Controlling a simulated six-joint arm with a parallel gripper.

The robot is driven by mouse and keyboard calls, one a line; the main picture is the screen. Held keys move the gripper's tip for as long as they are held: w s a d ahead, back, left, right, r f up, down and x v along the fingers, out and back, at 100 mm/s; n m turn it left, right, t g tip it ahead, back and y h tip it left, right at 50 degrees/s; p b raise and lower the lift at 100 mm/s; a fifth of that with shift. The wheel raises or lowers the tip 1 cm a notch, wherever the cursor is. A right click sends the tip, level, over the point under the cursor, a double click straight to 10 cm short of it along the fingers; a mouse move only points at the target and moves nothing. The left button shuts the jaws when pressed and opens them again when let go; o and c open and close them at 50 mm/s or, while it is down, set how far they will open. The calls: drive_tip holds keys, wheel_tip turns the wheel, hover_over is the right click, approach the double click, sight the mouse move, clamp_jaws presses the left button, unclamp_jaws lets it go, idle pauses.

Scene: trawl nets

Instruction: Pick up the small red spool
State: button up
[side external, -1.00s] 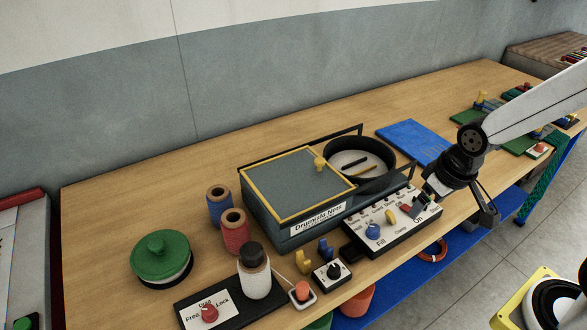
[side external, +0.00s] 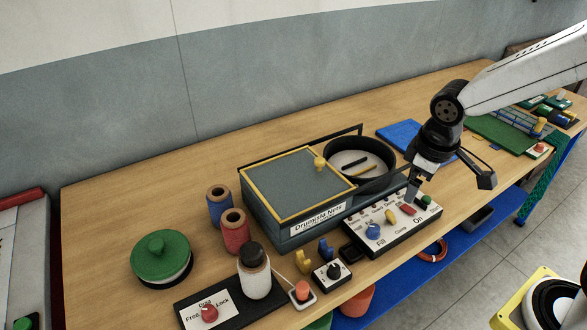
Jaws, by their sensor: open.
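The small red spool (side external: 235,235) stands upright on the wooden bench, with a tan top and a dark centre hole. It is left of the grey-green box, in front of a similar blue spool (side external: 219,209). My gripper (side external: 448,190) is open and empty. It is above the right end of the white control panel, well to the right of the red spool, with the box between them.
The box (side external: 297,183) has a yellow-edged lid and a knob. A dark-topped white bottle (side external: 254,272) stands close in front of the red spool. A green-lidded round container (side external: 161,258) is to the left. The control panel (side external: 392,235) has raised knobs. The bench behind the spools is clear.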

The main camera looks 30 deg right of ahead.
drive_tip(key=w+a+n+h, duration=0.4)
drive_tip(key=w+a+n, duration=0.1)
drive_tip(key=w+n, duration=0.4)
drive_tip(key=n+t+h, duration=0.6)
drive_tip(key=n+t, duration=0.6)
drive_tip(key=n, duration=0.3)
hover_over(236, 233)
drive_tip(key=a, duration=0.1)
wheel_tip(236, 233, down, 8)
drive_tip(key=shift+a, duration=0.15)
drive_tip(key=shift+f, duration=1.05)
drive_tip(key=shift+f, duration=0.15)
